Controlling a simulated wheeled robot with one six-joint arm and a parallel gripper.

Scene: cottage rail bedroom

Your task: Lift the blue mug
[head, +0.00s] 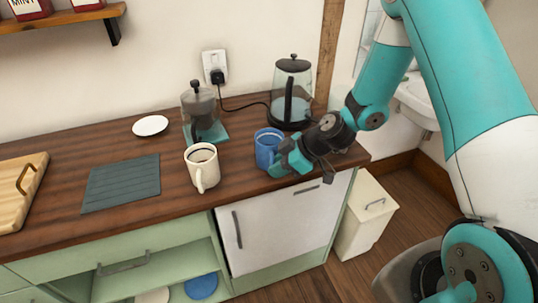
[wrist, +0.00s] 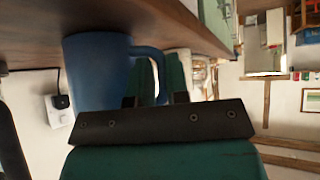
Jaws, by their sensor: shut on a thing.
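The blue mug (head: 266,146) stands upright on the wooden counter (head: 120,222), near its right end. My gripper (head: 284,162) is at the right side of the mug, shut on its handle. In the wrist view the blue mug (wrist: 97,70) fills the left middle, with its handle reaching toward my fingers (wrist: 155,88). The exact contact of the fingertips on the handle is partly hidden by the gripper body.
A cream mug (head: 202,168) stands left of the blue mug. A slate mat (head: 121,183), white saucer (head: 150,126) and wooden board (head: 20,190) lie further left.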

